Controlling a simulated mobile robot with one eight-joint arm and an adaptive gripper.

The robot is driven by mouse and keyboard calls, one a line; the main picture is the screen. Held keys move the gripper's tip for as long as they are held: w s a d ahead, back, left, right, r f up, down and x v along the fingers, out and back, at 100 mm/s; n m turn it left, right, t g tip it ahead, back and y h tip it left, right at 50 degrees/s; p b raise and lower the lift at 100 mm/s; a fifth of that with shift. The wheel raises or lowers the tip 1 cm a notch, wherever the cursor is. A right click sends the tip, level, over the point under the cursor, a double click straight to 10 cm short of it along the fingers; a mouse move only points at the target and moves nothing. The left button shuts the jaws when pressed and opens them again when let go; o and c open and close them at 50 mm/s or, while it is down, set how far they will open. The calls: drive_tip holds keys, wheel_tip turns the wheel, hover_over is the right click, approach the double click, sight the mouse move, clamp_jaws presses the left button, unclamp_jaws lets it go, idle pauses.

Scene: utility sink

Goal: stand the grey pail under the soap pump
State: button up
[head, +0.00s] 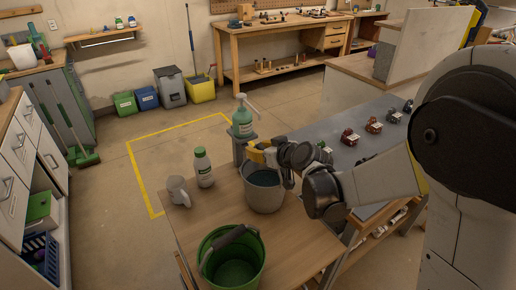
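The grey pail (262,200) stands upright on the wooden table, with a bluish inside. The soap pump (243,122) is a green bottle with a pale pump head, raised on a grey stand (239,152) just behind the pail. The pail is in front of the stand and slightly right of it; I cannot tell whether its opening lies under the spout. My gripper (270,156), with a yellow part showing, is at the pail's far right rim. My arm reaches in from the right. The fingertips are small and partly hidden, so their opening and any grip on the pail are unclear.
A green bucket (220,275) with a dark handle stands at the table's front. A white bottle (204,170) and a grey jug (178,190) stand left of the pail. A grey bench (345,115) with small items lies behind. Bare wooden tabletop (300,240) shows at the right.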

drive_tip(key=shift+r, duration=0.2)
drive_tip(key=p+v, duration=0.4)
drive_tip(key=v, duration=0.8)
drive_tip(key=shift+s+d, duration=0.15)
drive_tip(key=shift+s, duration=0.1)
drive_tip(key=s+d+r+m+g+h, duration=0.1)
drive_tip(key=s+d+m+h, duration=0.2)
drive_tip(key=s+d, duration=0.4)
drive_tip(key=s+d+r+m+g+h, duration=0.1)
drive_tip(key=s+d, duration=0.6)
drive_tip(key=s, duration=0.7)
drive_tip(key=m+g+h, duration=0.1)
drive_tip(key=m+h, duration=0.1)
drive_tip(key=h, duration=0.1)
drive_tip(key=shift+d+r+m, duration=0.15)
drive_tip(key=shift+r+m, duration=0.05)
drive_tip(key=shift+m, duration=0.2)
